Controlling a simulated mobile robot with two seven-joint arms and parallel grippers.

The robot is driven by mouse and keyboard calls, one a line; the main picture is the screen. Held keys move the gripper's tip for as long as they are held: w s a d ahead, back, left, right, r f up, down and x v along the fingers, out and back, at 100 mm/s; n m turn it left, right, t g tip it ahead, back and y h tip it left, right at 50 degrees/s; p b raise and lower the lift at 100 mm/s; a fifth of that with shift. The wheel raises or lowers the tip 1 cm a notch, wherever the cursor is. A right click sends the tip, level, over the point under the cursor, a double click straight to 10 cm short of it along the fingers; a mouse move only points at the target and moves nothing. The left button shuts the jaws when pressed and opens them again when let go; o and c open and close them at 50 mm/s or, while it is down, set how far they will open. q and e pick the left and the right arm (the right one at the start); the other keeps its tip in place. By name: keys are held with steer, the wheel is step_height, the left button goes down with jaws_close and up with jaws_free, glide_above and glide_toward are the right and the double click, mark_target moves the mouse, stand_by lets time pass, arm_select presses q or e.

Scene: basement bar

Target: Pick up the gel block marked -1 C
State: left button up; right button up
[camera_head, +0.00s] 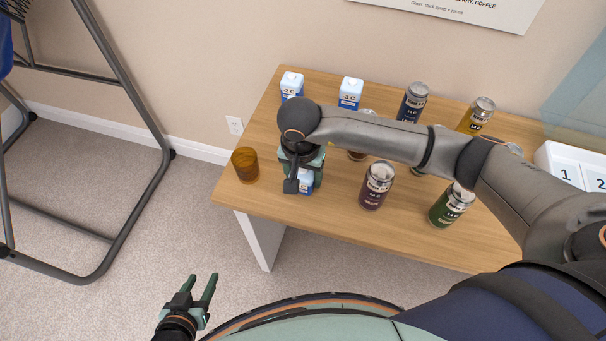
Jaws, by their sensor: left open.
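Three small white-and-blue gel blocks are on the wooden table (330,211). One block (292,85) stands at the back left, and another (351,92) stands to its right; their red marks are too small to read surely. A third block (306,186) is at the front left, mostly hidden under my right gripper (304,184), and its mark is not readable. The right gripper points down with its fingers at this block; whether they press on it is unclear. My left gripper (201,289) is open and empty, low in front of the table, over the carpet.
An amber glass (245,165) stands left of my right gripper. Several cans, including a purple one (376,186) and a green one (451,205), stand to the right under and around my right arm. A white numbered box (572,174) is at the right.

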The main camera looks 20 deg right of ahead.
jaws_close()
stand_by(0.3)
steer(key=shift+r, duration=0.1)
